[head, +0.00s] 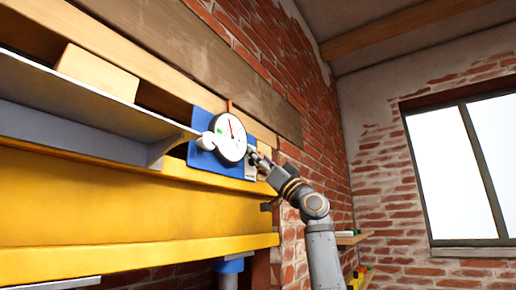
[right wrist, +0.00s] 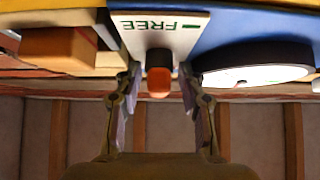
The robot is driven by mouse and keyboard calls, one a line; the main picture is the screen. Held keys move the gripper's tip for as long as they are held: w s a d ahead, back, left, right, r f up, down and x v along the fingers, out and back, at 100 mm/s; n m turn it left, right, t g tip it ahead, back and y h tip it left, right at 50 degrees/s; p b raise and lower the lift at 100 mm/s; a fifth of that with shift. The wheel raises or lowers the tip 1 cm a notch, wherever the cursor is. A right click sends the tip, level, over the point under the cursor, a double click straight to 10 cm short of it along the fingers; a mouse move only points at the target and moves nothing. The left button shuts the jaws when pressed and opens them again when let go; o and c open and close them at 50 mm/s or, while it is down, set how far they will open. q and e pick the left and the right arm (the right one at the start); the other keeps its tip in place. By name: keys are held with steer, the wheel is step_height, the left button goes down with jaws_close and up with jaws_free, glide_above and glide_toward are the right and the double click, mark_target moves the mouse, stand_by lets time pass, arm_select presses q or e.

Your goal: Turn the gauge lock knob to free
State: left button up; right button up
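The round white gauge (head: 230,137) with a red needle and a green mark is on a blue panel (head: 201,158) on the wall. Its dial also shows at a slant in the right wrist view (right wrist: 255,76). There, a knob with an orange end (right wrist: 158,82) projects in front of a white plate (right wrist: 190,38) reading FREE upside down, with a green mark. My right gripper (head: 257,158) is beside the gauge's right side. In the right wrist view its fingers (right wrist: 158,88) are apart, one on each side of the knob, with gaps visible. My left gripper is out of view.
A grey shelf (head: 85,108) with a bracket runs along the wall left of the gauge. A yellow beam (head: 130,205) lies below it. A white round part (head: 207,141) sits at the gauge's left edge. A window (head: 465,165) is at the right.

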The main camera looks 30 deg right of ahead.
steer(key=shift+s+d, duration=0.15)
steer(key=shift+s, duration=0.1)
steer(key=shift+c, duration=0.2)
steer(key=shift+w, duration=0.15)
jaws_close()
